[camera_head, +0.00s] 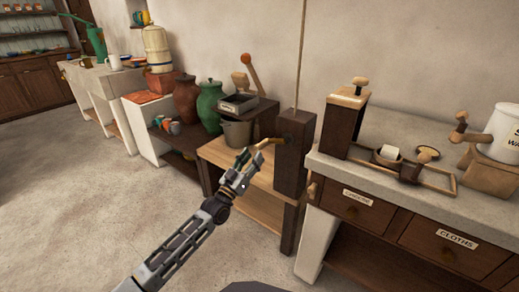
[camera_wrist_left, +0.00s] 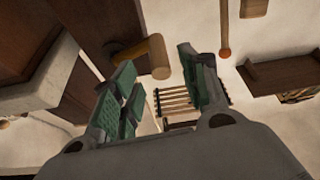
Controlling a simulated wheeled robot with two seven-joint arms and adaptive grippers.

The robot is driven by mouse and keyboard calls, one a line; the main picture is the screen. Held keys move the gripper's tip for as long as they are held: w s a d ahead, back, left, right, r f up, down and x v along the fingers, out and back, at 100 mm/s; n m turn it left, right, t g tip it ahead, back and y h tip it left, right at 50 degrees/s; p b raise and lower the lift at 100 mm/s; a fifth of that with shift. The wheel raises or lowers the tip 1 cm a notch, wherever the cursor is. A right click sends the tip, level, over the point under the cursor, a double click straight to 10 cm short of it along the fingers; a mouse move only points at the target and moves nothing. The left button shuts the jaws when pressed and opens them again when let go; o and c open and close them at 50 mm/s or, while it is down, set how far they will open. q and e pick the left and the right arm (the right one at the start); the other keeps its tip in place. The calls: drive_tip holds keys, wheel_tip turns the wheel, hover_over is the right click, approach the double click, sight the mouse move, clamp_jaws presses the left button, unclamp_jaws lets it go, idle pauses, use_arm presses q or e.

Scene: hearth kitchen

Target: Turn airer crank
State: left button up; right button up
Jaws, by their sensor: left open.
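The airer crank (camera_head: 266,143) is a brass-coloured arm on the side of a dark wooden post (camera_head: 292,165), and a cord (camera_head: 300,60) runs up from the post. In the left wrist view the crank handle (camera_wrist_left: 159,57) is a short, light wooden cylinder. My left gripper (camera_head: 243,163) is open beside the handle's free end. In the left wrist view, the fingers of my left gripper (camera_wrist_left: 155,66) lie on either side of the handle, near its end. Whether they touch it is unclear. My right gripper is in neither view.
A low wooden bench (camera_head: 236,163) stands left of the post, with a grey bucket (camera_head: 237,132) at its back. A counter with drawers (camera_head: 365,195) is close on the right. Green (camera_head: 209,105) and brown jars (camera_head: 186,97) stand further left. The floor (camera_head: 80,190) at left is clear.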

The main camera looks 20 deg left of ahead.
sight(259, 147)
use_arm(q)
drive_tip(key=shift+b+x, duration=0.35)
drive_tip(key=shift+x, duration=1.95)
drive_tip(key=shift+w+d+r+b, duration=0.1)
drive_tip(key=shift+w+r+b, duration=0.05)
drive_tip(key=shift+w+b, duration=0.25)
drive_tip(key=shift+w+r, duration=0.1)
drive_tip(key=shift+w, duration=0.05)
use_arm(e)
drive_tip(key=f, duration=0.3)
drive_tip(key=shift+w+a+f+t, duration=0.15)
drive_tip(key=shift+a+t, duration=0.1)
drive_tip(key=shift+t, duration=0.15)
use_arm(q)
drive_tip(key=shift+c, duration=0.2)
clamp_jaws()
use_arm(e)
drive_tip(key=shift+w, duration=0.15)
